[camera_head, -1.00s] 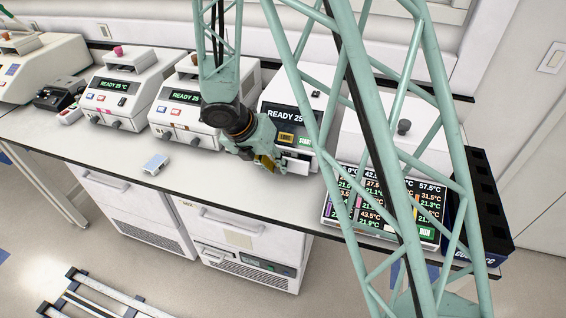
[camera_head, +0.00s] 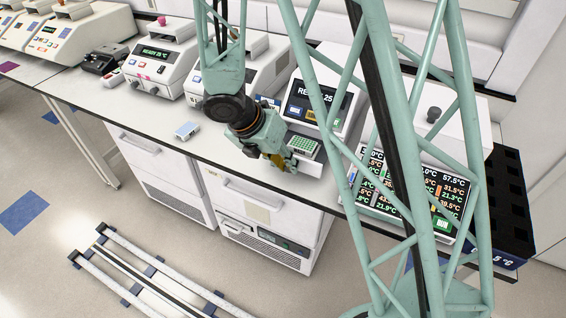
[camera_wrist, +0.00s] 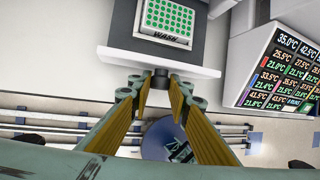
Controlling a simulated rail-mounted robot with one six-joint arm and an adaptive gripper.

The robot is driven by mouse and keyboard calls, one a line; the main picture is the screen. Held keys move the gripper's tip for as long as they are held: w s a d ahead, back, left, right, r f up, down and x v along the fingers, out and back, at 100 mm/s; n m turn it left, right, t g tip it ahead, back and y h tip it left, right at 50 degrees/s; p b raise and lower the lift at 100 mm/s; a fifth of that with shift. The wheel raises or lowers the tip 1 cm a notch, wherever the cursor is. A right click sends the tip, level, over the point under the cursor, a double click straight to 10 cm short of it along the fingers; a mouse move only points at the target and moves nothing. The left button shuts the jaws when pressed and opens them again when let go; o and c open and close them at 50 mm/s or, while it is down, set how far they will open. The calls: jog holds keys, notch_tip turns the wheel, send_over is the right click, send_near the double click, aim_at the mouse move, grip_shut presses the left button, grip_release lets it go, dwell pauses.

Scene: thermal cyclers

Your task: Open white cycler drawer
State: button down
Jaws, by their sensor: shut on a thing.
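The white cycler (camera_head: 325,108) with a black "READY 25" screen stands on the bench, partly behind my arm. Its drawer (camera_head: 305,163) is slid out at the front and holds a green-welled plate (camera_head: 303,146). In the wrist view the plate (camera_wrist: 168,17) carries the label "WASH" and lies in the drawer (camera_wrist: 150,61). A dark handle (camera_wrist: 160,79) sticks out from the drawer front. My gripper (camera_wrist: 160,84) is shut on this handle, with one finger on each side. In the head view my gripper (camera_head: 286,163) is at the drawer front.
A display of temperatures (camera_head: 410,195) stands right of the cycler, with a dark rack (camera_head: 505,215) beyond it. Other cyclers (camera_head: 150,62) stand to the left. A small light-blue box (camera_head: 186,131) lies on the bench. My arm covers part of the bench.

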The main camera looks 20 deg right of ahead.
jog(key=c, duration=2.4)
grip_release()
jog(key=shift+r, duration=0.1)
jog(key=shift+v, duration=5.9)
